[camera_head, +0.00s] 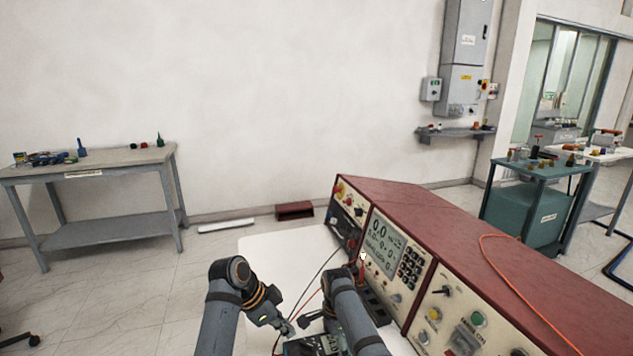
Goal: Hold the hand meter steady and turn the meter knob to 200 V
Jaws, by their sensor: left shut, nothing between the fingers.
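The hand meter (306,347) shows only in part at the bottom edge of the head view, dark with a greenish area, on the white tabletop. Its knob cannot be made out. My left gripper (286,328) is just above and left of the meter, shut with nothing in it. I cannot tell whether it touches the meter. My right gripper (304,322) is at the meter's upper side, partly hidden by my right arm. Its fingers are too small to read.
Black and red leads (313,278) run near my grippers. An orange cable (510,270) lies over the console. A grey workbench (95,170) stands at far left.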

